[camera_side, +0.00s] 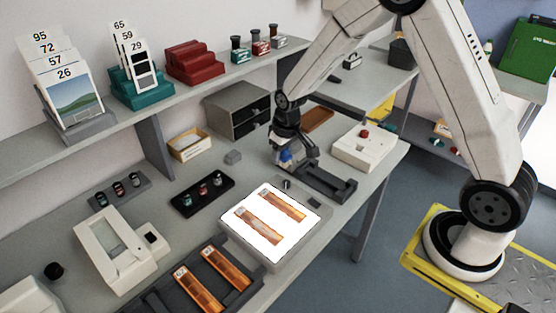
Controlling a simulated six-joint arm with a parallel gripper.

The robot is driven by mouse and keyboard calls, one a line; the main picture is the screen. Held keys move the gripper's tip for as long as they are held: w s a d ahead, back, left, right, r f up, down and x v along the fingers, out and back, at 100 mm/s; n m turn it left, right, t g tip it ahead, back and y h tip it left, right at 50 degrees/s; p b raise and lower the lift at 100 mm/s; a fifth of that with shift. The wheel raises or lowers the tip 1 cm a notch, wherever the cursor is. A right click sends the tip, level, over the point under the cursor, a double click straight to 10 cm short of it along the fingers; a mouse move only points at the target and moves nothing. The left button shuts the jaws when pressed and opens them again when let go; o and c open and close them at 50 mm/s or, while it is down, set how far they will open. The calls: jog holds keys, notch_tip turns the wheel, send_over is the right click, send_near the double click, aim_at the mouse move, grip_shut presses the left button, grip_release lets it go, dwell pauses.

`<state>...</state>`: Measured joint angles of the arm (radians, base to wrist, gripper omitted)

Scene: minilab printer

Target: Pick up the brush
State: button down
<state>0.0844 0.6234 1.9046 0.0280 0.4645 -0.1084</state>
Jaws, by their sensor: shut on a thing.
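My gripper (290,162) is low over the back right part of the bench, behind the lit light panel. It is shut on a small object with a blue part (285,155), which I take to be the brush. The jaws hide most of it, and its bristles cannot be made out. A dark grey tray-like holder (335,190) lies just right of and in front of the gripper. I cannot tell whether the held object touches the holder or the bench.
The light panel (238,238) bears two orange film strips. A white device (357,155) stands to the right. A drawer unit (236,97) stands behind, under the shelf.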

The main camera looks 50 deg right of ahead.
dwell(0.5)
jog(key=c, duration=0.9)
grip_release()
grip_shut()
jog(key=s+a+r, duration=0.1)
jog(key=a, duration=1.4)
jog(key=shift+a+r, duration=0.15)
